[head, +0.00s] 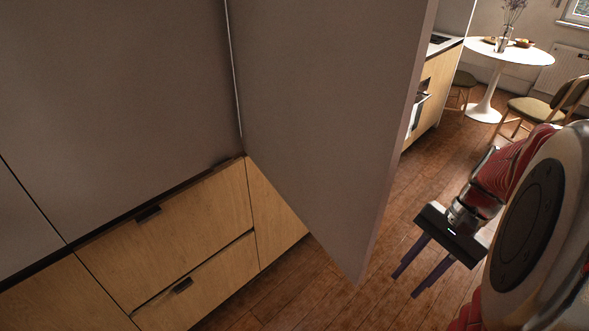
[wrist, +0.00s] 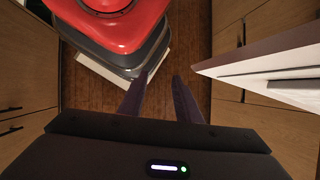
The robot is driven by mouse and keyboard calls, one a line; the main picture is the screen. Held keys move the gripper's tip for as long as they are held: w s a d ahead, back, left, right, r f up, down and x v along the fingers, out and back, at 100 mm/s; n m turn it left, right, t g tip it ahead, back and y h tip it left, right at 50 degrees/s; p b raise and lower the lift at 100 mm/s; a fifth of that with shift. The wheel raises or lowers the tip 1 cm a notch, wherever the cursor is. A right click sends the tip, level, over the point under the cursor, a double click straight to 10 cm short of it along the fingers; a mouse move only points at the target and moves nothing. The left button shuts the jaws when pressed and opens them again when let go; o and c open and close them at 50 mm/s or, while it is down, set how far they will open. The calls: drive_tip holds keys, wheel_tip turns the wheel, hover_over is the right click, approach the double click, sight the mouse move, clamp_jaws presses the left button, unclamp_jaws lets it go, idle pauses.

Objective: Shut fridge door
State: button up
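The fridge door (head: 325,110) stands open in the head view, a tall grey panel swung out from its left edge. Its free edge (head: 398,140) faces me, and the fridge's inside is hidden behind the panel. In the wrist view the door (wrist: 262,62) juts in from the right, with a pale, ridged side showing. My gripper (head: 405,286) is to the right of the door's free edge in the head view, fingers pointing down. In the wrist view my gripper (wrist: 160,77) has its two dark fingers apart with nothing between them. It does not appear to touch the door.
Wooden drawers (head: 185,235) and a grey cabinet front (head: 110,95) stand left of the door. A counter with an oven (head: 425,95) is beyond it. A round white table (head: 508,50) and a chair (head: 545,105) are at the back right. The wooden floor (head: 400,210) between is clear.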

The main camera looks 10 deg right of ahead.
drive_tip(key=w+d+f+m+t+y, duration=0.25)
drive_tip(key=w+m+t+y, duration=0.25)
drive_tip(key=w+m+t, duration=0.45)
drive_tip(key=d+f+m+t+h, duration=0.2)
drive_tip(key=d+m+t+h, duration=0.2)
drive_tip(key=d+m, duration=0.2)
drive_tip(key=s+d+f+m+t+h, duration=0.1)
drive_tip(key=d+f+m+t+h, duration=0.1)
drive_tip(key=d+m+t+h, duration=0.2)
drive_tip(key=d+m+t, duration=0.1)
drive_tip(key=d+m, duration=0.1)
drive_tip(key=d, duration=0.1)
drive_tip(key=shift+s+d+f, duration=0.25)
drive_tip(key=shift+d, duration=0.1)
